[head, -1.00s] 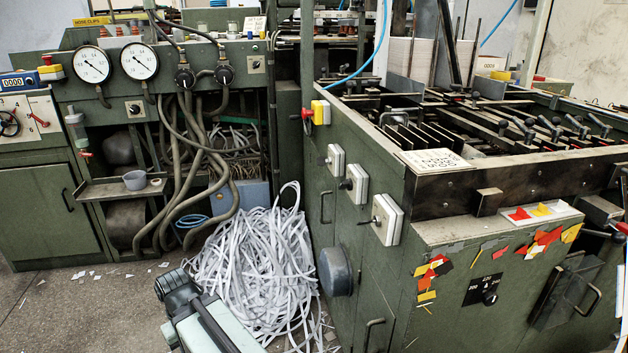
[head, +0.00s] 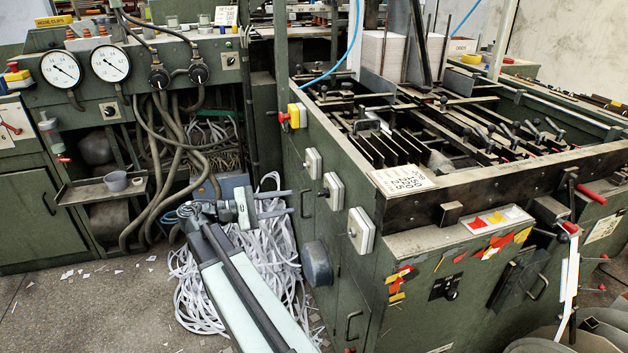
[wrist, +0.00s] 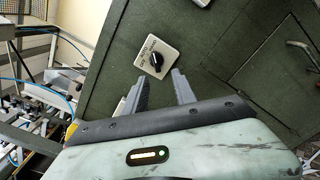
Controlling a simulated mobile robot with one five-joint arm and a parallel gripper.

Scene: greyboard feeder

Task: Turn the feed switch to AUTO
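Three pale switch plates with dark knobs sit on the green side of the feeder cabinet in the head view: an upper one (head: 313,162), a middle one (head: 334,189) and a lower one (head: 361,229). One pale plate with a black knob (wrist: 156,58) lies just beyond my fingertips in the wrist view.
A black-plated knob (head: 444,288) is on the cabinet front. A round dark cover (head: 317,264) and door handles stick out of the cabinet side. White paper strips (head: 205,297) heap on the floor under my arm. A yellow-and-red stop button (head: 293,116) sits above the plates.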

